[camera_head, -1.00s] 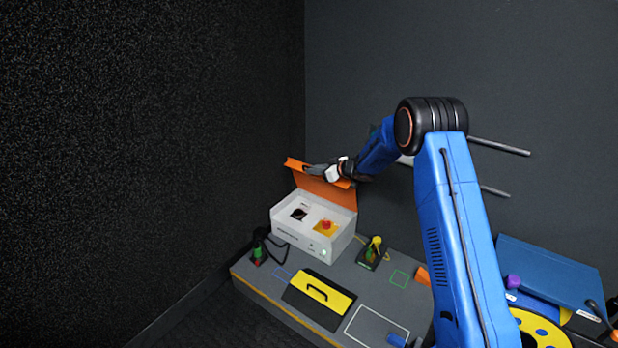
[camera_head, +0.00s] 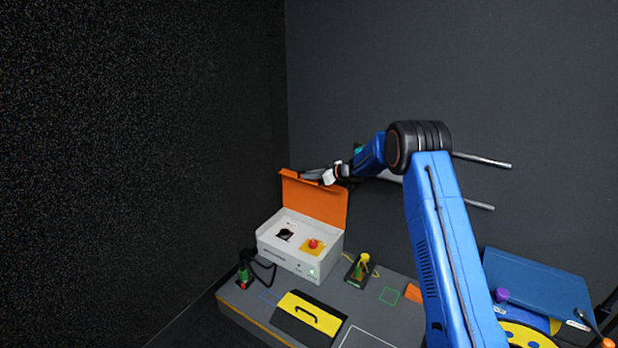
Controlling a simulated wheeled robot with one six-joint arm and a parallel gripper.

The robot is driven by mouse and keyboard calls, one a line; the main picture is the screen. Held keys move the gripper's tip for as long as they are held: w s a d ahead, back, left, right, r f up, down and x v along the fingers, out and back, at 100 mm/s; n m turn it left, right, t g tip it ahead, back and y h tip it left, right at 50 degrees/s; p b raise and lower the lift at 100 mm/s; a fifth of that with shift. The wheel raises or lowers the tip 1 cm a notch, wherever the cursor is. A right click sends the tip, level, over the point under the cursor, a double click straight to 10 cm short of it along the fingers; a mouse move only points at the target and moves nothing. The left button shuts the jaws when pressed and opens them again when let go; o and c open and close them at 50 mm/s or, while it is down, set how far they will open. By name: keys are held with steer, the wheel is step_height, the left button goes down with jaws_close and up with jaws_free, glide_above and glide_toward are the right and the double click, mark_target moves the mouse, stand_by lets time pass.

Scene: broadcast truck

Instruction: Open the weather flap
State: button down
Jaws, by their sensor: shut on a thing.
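The weather flap (camera_head: 318,201) is an orange panel hinged at the back of a white control box (camera_head: 288,256). It stands raised, close to upright, so the box's top is uncovered. A red button on a yellow plate (camera_head: 313,245) and a black round control (camera_head: 285,235) show inside. My gripper (camera_head: 312,176) is at the flap's upper edge, shut on it. The fingertips are small and dark here, and the exact grip point is partly hidden.
A yellow and black case with a handle (camera_head: 311,313) lies in front of the box. A green and black device (camera_head: 244,272) stands left, a yellow-topped one (camera_head: 362,266) right. A blue case (camera_head: 540,280) is at far right. Dark walls stand behind and left.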

steer(key=c, duration=2.1)
jaws_free()
step_height(320, 180, up, 10)
